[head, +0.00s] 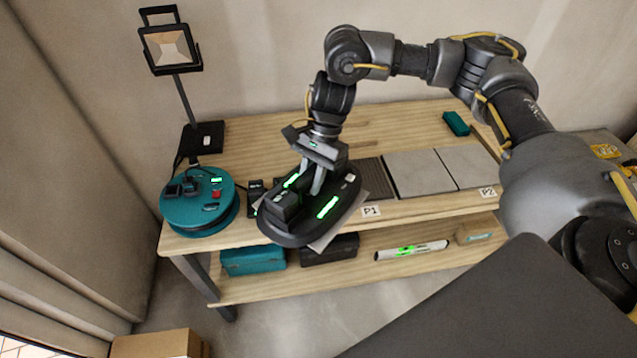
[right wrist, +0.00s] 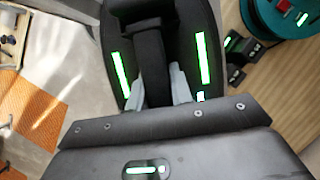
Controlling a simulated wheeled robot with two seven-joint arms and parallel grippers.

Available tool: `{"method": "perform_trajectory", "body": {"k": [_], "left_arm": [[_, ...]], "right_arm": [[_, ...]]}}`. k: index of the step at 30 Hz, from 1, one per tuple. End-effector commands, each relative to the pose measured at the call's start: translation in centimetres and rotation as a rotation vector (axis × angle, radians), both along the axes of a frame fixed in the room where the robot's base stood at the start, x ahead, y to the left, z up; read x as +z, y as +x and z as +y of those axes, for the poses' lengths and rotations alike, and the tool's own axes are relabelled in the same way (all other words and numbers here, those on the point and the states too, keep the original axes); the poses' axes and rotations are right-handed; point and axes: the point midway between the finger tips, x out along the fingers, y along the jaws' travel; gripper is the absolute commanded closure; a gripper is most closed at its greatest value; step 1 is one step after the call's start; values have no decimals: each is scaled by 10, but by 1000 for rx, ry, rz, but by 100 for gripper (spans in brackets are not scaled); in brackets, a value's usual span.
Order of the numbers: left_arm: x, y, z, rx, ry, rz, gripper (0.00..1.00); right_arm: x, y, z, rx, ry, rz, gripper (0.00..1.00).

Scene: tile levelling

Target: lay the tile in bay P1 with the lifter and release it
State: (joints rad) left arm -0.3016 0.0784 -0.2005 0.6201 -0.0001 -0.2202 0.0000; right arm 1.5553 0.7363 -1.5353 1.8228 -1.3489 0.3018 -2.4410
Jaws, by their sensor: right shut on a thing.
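My right gripper (head: 317,180) is shut on the handle of the black oval lifter (head: 328,213), which has lit green strips. The lifter also shows in the right wrist view (right wrist: 121,75), with the gripper's pale fingers (right wrist: 158,88) on both sides of its handle. A grey tile (head: 331,236) lies under the lifter; only its corners show. Lifter and tile are over the table's front edge, left of the P1 label (head: 371,211). A dark ribbed strip of bay P1 (head: 376,178) shows behind; the lifter hides the rest. My left gripper is not in view.
Pale slabs (head: 420,172) lie right of the ribbed strip, towards the P2 label (head: 487,192). A teal cable reel (head: 202,215) and a work lamp (head: 170,48) stand at left. A lower shelf (head: 340,279) holds boxes and a level (head: 411,250).

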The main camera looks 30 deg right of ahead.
Motion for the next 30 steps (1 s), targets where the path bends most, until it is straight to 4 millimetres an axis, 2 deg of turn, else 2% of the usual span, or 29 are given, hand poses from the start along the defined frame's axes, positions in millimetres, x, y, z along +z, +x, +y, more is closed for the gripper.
{"method": "perform_trajectory", "body": {"k": [4, 8, 15, 22, 30], "left_arm": [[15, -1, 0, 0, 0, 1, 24], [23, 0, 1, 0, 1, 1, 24], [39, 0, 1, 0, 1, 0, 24], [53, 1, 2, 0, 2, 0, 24], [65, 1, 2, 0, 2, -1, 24]], "right_arm": [[2, 36, -5, -293, 7, 2, 100], [-1, 67, -18, -573, 7, 0, 100], [-13, 110, -64, -1102, 6, 2, 100], [-30, 130, -124, -1585, 4, 0, 100], [-52, 128, -194, -2053, 3, -2, 100]]}}
